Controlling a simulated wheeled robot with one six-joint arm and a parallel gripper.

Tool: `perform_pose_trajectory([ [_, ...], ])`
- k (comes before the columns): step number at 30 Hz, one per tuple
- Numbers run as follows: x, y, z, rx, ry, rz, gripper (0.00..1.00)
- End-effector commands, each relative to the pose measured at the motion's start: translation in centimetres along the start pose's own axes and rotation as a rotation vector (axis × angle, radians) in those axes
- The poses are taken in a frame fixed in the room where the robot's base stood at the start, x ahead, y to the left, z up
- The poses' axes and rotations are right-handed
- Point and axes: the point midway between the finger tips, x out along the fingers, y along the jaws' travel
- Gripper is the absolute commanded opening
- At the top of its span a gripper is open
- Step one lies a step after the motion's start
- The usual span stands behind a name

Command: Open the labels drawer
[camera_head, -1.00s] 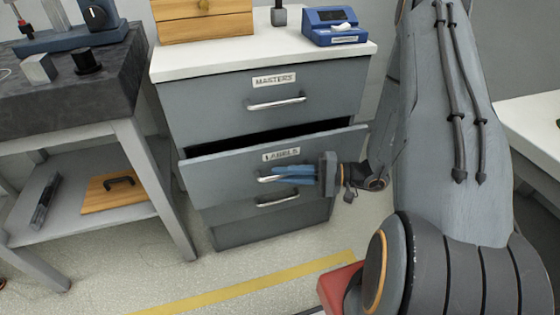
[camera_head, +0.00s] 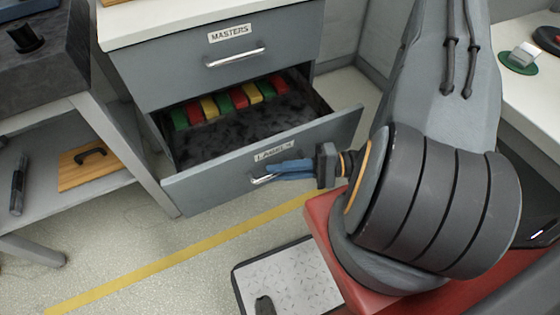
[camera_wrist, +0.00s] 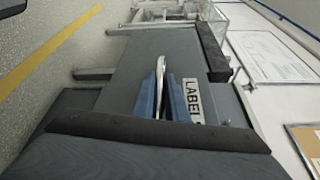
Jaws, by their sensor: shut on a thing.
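The labels drawer (camera_head: 215,182) is grey with a white LABELS tag (camera_head: 278,152) and stands well out from its cabinet. Inside it, a row of red, yellow and green blocks (camera_head: 222,101) lies toward the back on a dark, mottled bottom. My gripper (camera_head: 270,176) has blue fingers shut on the drawer's metal handle (camera_head: 259,182). In the wrist view my gripper (camera_wrist: 160,95) has its blue fingers on either side of the pale handle (camera_wrist: 160,72), beside the label tag (camera_wrist: 193,100).
The masters drawer (camera_head: 160,75) above is shut. A grey bench with a lower shelf (camera_head: 120,175) stands at the left, holding a wooden board (camera_head: 75,170). A yellow floor line (camera_head: 165,262) runs in front. My red base is close at the lower right.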

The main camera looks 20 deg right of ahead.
Motion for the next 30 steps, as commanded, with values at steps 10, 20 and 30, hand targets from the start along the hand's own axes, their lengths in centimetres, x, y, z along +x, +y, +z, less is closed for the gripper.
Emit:
perform_pose_trajectory([
  [10,0.0,0.0,0.1,-0.001,-0.002,0.000,0.00],
  [20,0.0,0.0,0.1,-0.001,-0.001,0.000,0.31],
  [30,-2.4,0.0,0.0,-0.002,0.003,0.000,0.31],
])
